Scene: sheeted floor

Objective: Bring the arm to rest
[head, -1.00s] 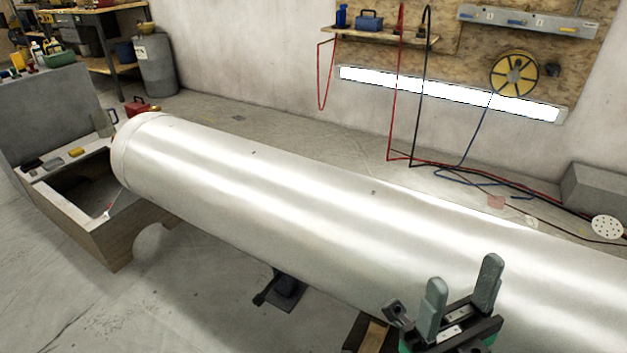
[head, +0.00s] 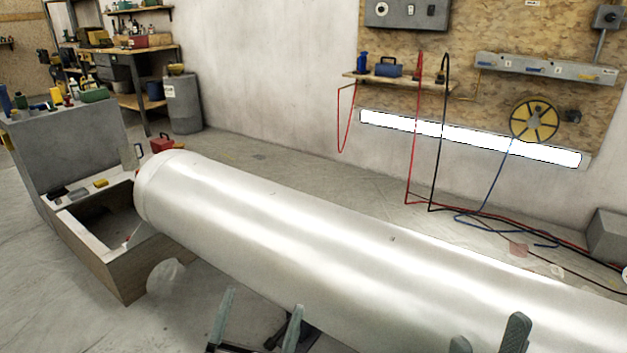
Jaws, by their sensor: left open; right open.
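My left gripper (head: 260,308) shows at the bottom edge, left of centre. Its two grey fingers are apart, with nothing between them, and they overlap the near lower side of a large silver cylinder (head: 330,235) in the picture. My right gripper (head: 488,335) is at the bottom edge, right of centre. Its two fingers are apart and empty, in front of the cylinder's lower right part. I cannot tell whether either gripper touches the cylinder. Most of both arms is below the picture.
The cylinder runs from the left middle to the lower right. A wooden-sided bench box (head: 125,268) stands at its left end. Red, black and blue hoses (head: 468,208) lie by the back wall. The floor at the lower left (head: 60,310) is clear.

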